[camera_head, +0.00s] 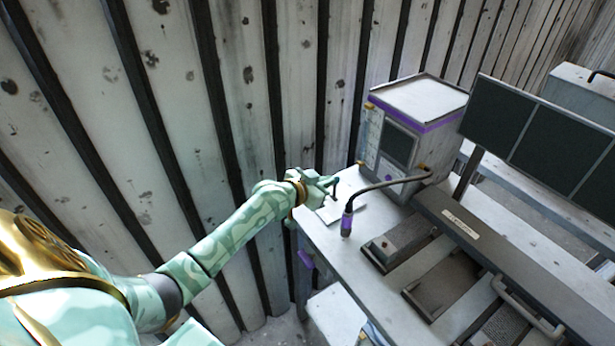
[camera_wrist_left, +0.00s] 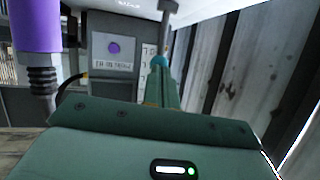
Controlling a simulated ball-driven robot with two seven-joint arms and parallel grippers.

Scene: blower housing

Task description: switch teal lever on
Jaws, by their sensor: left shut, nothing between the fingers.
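My left gripper (camera_head: 328,183) reaches over the left end of the grey bench, and its fingers are shut and empty. In the left wrist view, the shut green fingers (camera_wrist_left: 167,88) point away from the camera. Just beyond their tips a slim grey lever shaft (camera_wrist_left: 169,28) with a teal collar (camera_wrist_left: 160,61) stands nearly upright. The fingers overlap its lower part, and I cannot tell whether they touch it. In the head view the lever is small and partly merged with the gripper, above a pale plate (camera_head: 345,212). My right gripper is out of view.
A purple-collared cable plug (camera_head: 347,222) stands on the bench right of the gripper, also close by in the left wrist view (camera_wrist_left: 36,28). A grey box with purple trim (camera_head: 420,110) stands behind. Dark monitor panels (camera_head: 540,140) are at right. A ribbed wall (camera_head: 225,100) runs along the left.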

